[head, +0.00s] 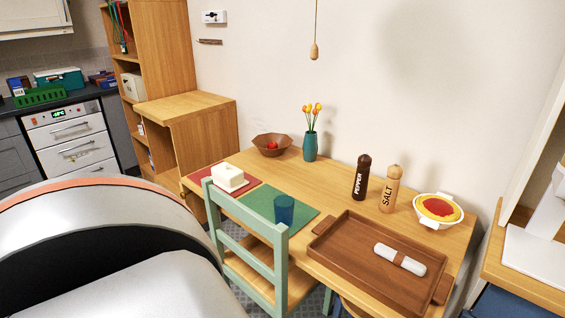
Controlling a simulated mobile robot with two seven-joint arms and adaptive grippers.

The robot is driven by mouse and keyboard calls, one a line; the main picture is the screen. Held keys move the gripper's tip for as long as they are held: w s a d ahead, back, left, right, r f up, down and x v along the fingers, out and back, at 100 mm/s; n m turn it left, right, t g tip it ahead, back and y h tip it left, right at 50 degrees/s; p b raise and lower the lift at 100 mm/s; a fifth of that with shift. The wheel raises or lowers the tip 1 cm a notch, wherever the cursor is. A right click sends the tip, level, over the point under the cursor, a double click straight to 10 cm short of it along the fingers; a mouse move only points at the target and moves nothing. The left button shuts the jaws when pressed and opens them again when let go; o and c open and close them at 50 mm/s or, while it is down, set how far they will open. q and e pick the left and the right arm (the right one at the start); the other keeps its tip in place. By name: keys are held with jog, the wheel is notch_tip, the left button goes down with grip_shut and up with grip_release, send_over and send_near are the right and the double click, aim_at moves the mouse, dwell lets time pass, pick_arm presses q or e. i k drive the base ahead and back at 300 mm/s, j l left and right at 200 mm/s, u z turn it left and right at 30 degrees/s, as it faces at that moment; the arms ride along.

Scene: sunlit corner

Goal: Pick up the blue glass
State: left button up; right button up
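The blue glass (284,208) stands upright on the green placemat (300,211) on the wooden table. It is just behind the top rail of the light green chair (262,222), which hides a little of the view around its base. Nothing touches the glass from above. Neither my left nor my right gripper shows in the head view.
A wooden tray (340,262) with a rolled napkin (400,259) lies to the right. Pepper (361,178) and salt (388,190) mills, a white bowl (438,223), a vase (310,146), a brown bowl (271,152) and a white butter dish (229,177) stand around. The chair blocks the front.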

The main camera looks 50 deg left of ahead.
aim_at(284, 204)
jog(key=u, duration=1.7)
jog(key=i+j, duration=0.35)
jog(key=j, duration=0.2)
jog(key=i+j+z, duration=0.2)
jog(key=z, duration=0.2)
jog(key=i+j+z, duration=0.1)
jog(key=j+z, duration=0.35)
jog(key=l, duration=0.1)
